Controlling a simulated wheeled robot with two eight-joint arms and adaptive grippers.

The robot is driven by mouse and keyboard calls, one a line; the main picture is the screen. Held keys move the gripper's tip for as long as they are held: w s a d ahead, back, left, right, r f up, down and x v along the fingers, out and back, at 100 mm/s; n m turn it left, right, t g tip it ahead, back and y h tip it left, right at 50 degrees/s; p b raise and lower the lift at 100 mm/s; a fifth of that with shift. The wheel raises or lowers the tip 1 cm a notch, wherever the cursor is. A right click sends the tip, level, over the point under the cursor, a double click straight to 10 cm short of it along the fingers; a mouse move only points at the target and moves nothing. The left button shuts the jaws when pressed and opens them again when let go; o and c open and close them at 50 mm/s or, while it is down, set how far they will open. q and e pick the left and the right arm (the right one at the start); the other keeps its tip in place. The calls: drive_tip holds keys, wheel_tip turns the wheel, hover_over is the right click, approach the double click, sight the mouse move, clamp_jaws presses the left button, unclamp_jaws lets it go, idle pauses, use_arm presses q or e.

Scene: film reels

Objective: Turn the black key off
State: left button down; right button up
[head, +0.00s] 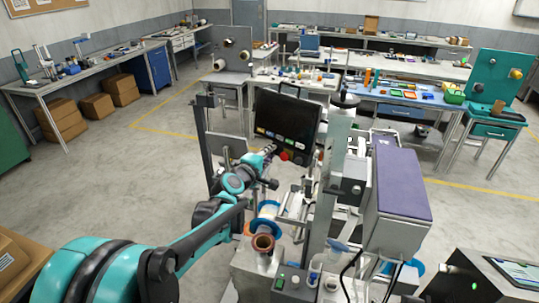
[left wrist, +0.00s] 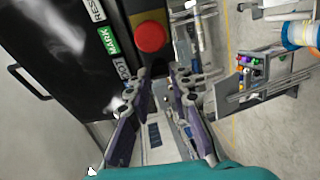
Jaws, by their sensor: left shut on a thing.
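The dark control panel (head: 288,112) stands tilted in the middle of the head view, with a row of coloured labels low on it. In the left wrist view the panel (left wrist: 58,75) fills the upper left, with labels such as RESET and MARK. A red round button (left wrist: 151,37) sits on its lower edge, just above my fingers. My left gripper (left wrist: 168,76) is shut at the panel's edge beside that button. The black key is hidden at the fingertips, so I cannot see how it is turned. In the head view my left gripper (head: 270,149) reaches the panel's lower left.
A purple-topped machine box (head: 402,186) and metal posts stand right of the panel. A cluttered workbench (head: 400,95) is behind. Open floor (head: 130,180) lies to the left.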

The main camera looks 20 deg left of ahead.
use_arm(q)
drive_tip(key=c, duration=1.6)
unclamp_jaws()
drive_tip(key=shift+c, duration=0.2)
drive_tip(key=v, duration=1.2)
drive_tip(key=s+d+f+m+g+b, duration=0.3)
drive_tip(key=s+d+f+m+b, duration=0.25)
drive_tip(key=f, duration=0.35)
drive_tip(key=s+a+f+m+g+y+b, duration=0.1)
drive_tip(key=s+f+m+g+b, duration=0.4)
drive_tip(key=s+f+m+b, duration=0.5)
drive_tip(key=s+f+y, duration=0.1)
drive_tip(key=s+f, duration=0.6)
drive_tip(key=f, duration=0.3)
drive_tip(key=shift+s+y, duration=0.35)
drive_tip(key=shift+y, duration=0.05)
